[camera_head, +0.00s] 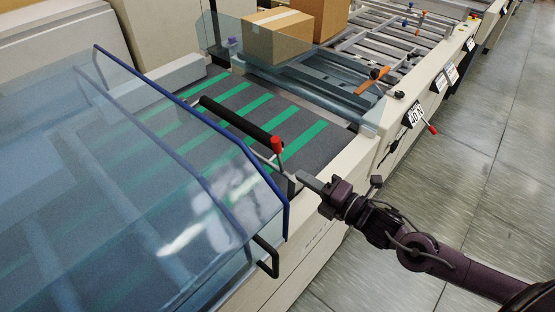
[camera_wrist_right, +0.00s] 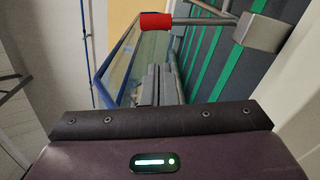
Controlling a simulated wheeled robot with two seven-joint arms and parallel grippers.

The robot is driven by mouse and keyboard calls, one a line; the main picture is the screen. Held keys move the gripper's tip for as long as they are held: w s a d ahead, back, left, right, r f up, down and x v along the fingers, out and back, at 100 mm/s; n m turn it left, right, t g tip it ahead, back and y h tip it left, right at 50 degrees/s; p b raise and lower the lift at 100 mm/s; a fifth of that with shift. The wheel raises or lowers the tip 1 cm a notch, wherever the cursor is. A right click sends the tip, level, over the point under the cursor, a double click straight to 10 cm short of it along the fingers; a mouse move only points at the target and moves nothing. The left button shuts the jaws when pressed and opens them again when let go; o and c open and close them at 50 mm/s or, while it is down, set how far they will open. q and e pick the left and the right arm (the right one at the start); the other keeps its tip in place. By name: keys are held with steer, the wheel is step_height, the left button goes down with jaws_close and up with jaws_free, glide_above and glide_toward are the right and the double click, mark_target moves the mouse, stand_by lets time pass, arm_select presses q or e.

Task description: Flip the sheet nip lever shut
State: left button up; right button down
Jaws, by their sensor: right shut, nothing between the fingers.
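The sheet nip lever, a thin metal arm with a red knob (camera_head: 277,144), stands at the near end of a black roller (camera_head: 238,122) over the belt. The red knob also shows at the top of the right wrist view (camera_wrist_right: 155,21), with its arm running right to a grey block (camera_wrist_right: 261,32). My right gripper (camera_head: 308,181) is shut and empty, just right of and below the red knob in the head view. Its fingers (camera_wrist_right: 160,86) show in the wrist view below the knob; I see no clear contact. My left gripper is not in view.
A clear cover with a blue edge (camera_head: 205,180) stands left of the lever. The dark belt with green stripes (camera_head: 301,139) lies beyond. A cardboard box (camera_head: 272,38), an orange handle (camera_head: 375,74) and another red-tipped lever (camera_head: 432,128) are farther off. The floor at right is clear.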

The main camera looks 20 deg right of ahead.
mark_target(280, 147)
steer(key=p+x, duration=0.2)
steer(key=x, duration=0.6)
steer(key=shift+w+a, duration=0.25)
steer(key=shift+a, duration=0.05)
steer(key=shift+d, duration=0.1)
steer(key=shift+w+d+r+m, duration=0.25)
steer(key=shift+w+d+m, duration=0.2)
steer(key=shift+d+m, duration=0.25)
steer(key=shift+w+d+r+m, duration=0.3)
steer(key=shift+w+d+m, duration=0.1)
steer(key=shift+d+m, duration=0.25)
steer(key=w+d+f+m+b, duration=0.1)
steer(key=w+d+m+b, duration=0.1)
steer(key=w+d+m, duration=0.2)
steer(key=shift+w+d+m+b, duration=0.25)
steer(key=shift+d+m+b, duration=0.05)
steer(key=shift+d+m, duration=0.95)
steer(key=shift+d+f, duration=0.1)
steer(key=shift+d, duration=0.05)
